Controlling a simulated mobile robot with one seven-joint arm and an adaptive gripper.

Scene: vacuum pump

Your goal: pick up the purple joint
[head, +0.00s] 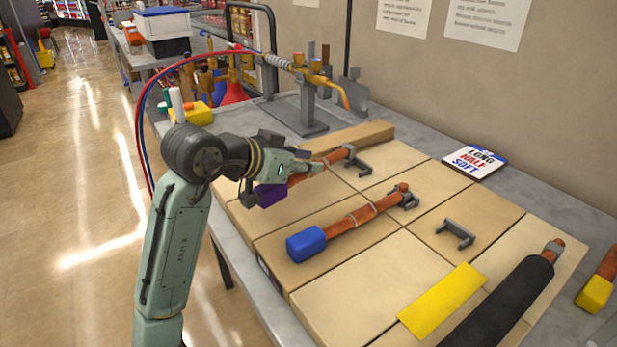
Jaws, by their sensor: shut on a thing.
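The purple joint (270,194) is a purple block at the near end of an orange-brown pipe (332,157). The pipe runs up and right toward a grey bracket (359,166) on the cardboard. My gripper (312,167) comes from the left over this piece and is shut on it. Its fingers are at the pipe, just up and right of the purple block. The gripper hides part of the pipe. I cannot tell whether the piece is lifted off the bracket.
A similar pipe with a blue end (306,243) lies just in front. An empty grey bracket (456,233), a yellow plate (441,302) and a black-sleeved pipe (505,305) lie to the right. A metal stand (307,117) with hoses stands behind.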

